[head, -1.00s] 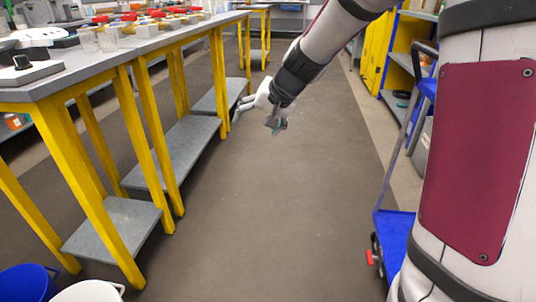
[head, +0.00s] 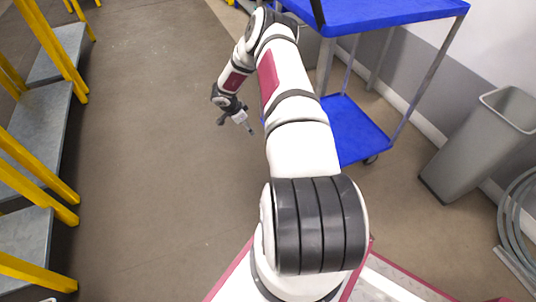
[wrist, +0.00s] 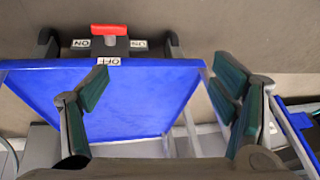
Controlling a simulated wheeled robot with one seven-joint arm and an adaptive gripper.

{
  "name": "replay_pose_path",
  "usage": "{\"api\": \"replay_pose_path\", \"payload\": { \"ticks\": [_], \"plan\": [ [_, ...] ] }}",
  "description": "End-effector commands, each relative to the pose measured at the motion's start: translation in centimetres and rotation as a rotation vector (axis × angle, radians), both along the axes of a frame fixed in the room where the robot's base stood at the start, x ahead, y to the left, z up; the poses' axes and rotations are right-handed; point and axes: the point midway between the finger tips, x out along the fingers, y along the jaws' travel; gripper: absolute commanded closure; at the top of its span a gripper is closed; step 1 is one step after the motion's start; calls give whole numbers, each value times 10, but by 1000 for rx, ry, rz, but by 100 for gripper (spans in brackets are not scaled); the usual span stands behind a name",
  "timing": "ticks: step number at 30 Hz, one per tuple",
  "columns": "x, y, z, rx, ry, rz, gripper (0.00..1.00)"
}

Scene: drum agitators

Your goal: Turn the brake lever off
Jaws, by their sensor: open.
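The red brake lever (wrist: 109,29) is in the upper left of the wrist view. It sits on a dark mount at the edge of the blue cart shelf (wrist: 135,85). Upside-down ON labels (wrist: 81,43) flank it, and an OFF label (wrist: 108,61) is below it in the picture. My gripper (wrist: 163,72) is open and empty, its green-padded fingers spread wide, apart from the lever. In the head view my gripper (head: 247,127) hangs beside the blue cart (head: 350,125), to its left. The lever cannot be made out in the head view.
A grey bin (head: 480,145) and coiled hose (head: 520,225) stand at the right by the wall. Yellow-legged benches with grey shelves (head: 40,130) line the left. The floor (head: 150,150) between benches and cart is clear.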

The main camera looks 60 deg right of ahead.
Motion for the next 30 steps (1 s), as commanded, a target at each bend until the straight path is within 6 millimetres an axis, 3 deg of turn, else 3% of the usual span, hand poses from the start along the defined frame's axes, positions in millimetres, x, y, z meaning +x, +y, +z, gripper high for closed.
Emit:
{"api": "replay_pose_path", "payload": {
  "ticks": [1,3,7,14,30],
  "plan": [
    [-19,1,-19,24,38,-52,20],
    [-40,3,-37,47,81,-103,20],
    [-60,7,-54,73,128,-155,20],
    [-70,2,-79,79,140,-168,20],
    [-89,-30,-169,78,137,-166,20]
  ]
}}
